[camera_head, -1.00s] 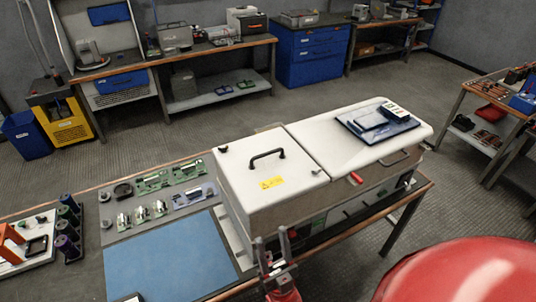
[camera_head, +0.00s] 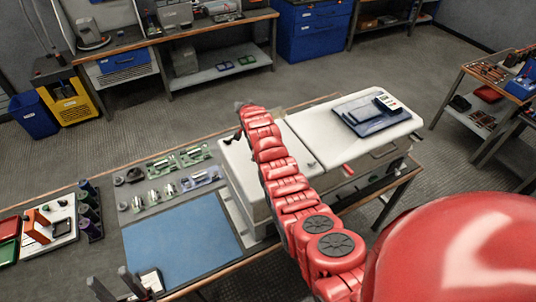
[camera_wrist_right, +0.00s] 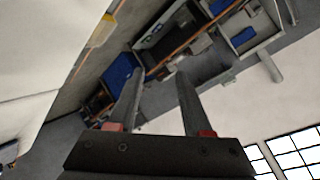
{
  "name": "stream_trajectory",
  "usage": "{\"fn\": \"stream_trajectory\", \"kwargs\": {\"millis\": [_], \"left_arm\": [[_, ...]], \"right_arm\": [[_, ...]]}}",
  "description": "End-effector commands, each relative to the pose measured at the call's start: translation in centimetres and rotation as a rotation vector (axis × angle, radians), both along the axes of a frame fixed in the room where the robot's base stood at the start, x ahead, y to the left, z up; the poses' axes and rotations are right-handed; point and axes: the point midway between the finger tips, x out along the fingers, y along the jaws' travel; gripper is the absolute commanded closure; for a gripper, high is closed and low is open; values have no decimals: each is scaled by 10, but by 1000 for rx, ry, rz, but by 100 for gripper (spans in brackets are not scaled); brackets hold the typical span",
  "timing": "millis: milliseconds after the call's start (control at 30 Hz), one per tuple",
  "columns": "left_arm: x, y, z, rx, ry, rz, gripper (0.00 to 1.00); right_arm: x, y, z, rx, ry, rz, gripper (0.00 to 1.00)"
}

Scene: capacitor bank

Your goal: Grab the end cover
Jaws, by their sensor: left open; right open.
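The end cover (camera_head: 238,164) is taken to be the white left-hand cover of the long cabinet on the bench. My right arm lies across it in the head view and hides its handle and yellow label. My right gripper (camera_head: 241,107) is at the far end of that arm, beyond the cover's back edge, small and partly hidden. In the right wrist view its fingers (camera_wrist_right: 160,74) are apart with nothing between them, and a white surface fills the left side. My left gripper (camera_head: 108,275) is open and empty at the bottom left, near the blue mat.
A blue tray (camera_head: 370,114) with a device lies on the cabinet's right-hand cover (camera_head: 330,130). The blue mat (camera_head: 185,245), green circuit boards (camera_head: 195,155) and dark cylinders (camera_head: 89,200) occupy the bench to the left. Open floor lies behind the bench.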

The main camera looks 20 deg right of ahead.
Motion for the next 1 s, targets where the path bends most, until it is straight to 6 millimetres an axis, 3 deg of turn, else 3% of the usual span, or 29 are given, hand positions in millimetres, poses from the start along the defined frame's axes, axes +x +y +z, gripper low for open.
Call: {"fn": "stream_trajectory", "kwargs": {"millis": [67, 167, 400, 500, 600, 767, 1000], "left_arm": [[0, 0, 0, 0, 0, 0, 50], [0, 0, 0, 0, 0, 0, 50], [0, 0, 0, 0, 0, 0, 50], [0, 0, 0, 0, 0, 0, 50], [0, 0, -1, 0, 0, 0, 50], [0, 0, -12, 0, 0, 0, 50], [0, 0, -55, 0, 0, 0, 50]], "right_arm": [[-3, -13, 13, 92, 149, -70, 50], [-27, -23, 26, 213, 362, -178, 50], [-123, -25, 83, 424, 793, -437, 50], [-152, -22, 103, 464, 894, -504, 50], [-168, -20, 114, 484, 948, -542, 50], [-174, -19, 104, 490, 968, -553, 50], [-173, -20, 60, 488, 966, -551, 50]]}}
